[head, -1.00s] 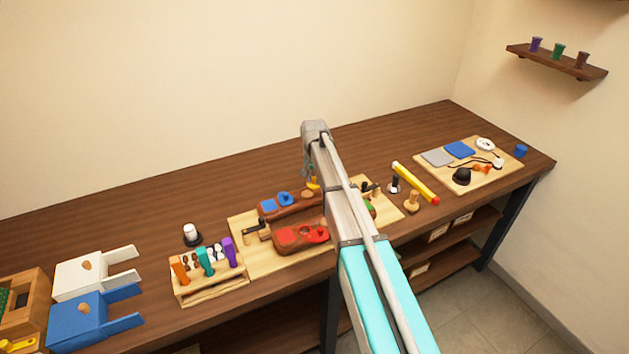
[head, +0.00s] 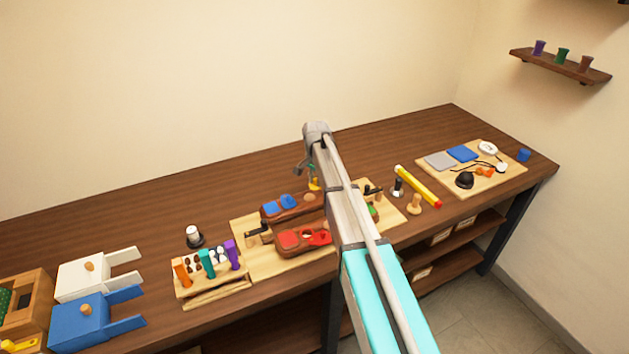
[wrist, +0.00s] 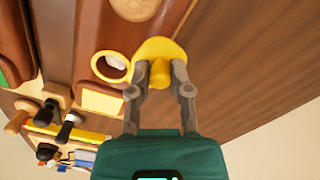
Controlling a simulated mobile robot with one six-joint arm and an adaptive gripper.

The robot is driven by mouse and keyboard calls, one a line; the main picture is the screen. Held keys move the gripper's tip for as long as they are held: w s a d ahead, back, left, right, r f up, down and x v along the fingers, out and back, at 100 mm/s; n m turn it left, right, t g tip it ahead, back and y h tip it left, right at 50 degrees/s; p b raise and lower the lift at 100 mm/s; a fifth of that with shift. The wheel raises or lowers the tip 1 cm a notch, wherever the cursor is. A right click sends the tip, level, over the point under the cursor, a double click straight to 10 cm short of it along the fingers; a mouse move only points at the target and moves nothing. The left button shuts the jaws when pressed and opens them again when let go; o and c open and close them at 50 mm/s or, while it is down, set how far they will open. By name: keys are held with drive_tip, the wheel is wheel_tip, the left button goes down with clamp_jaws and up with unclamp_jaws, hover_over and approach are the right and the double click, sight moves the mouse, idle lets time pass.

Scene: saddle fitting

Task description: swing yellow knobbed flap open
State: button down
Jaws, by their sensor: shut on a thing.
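The yellow flap (wrist: 158,48) with its upright yellow knob (wrist: 159,73) shows in the wrist view. My gripper (wrist: 160,82) is shut on the knob, one finger on each side. A yellow square patch (wrist: 103,102) sits beside the opening on the brown saddle-like body. In the head view the yellow piece (head: 314,184) shows small at the back of the wooden board, and my arm hides much around it.
A blue flap (head: 288,201) and a red flap (head: 320,237) lie on brown bodies on the light board (head: 240,228). A tool rack (head: 212,284) stands left. The bench behind is clear.

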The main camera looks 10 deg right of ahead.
drive_tip(key=c, duration=0.5)
unclamp_jaws()
drive_tip(key=shift+c, duration=0.2)
drive_tip(key=shift+r, duration=0.1)
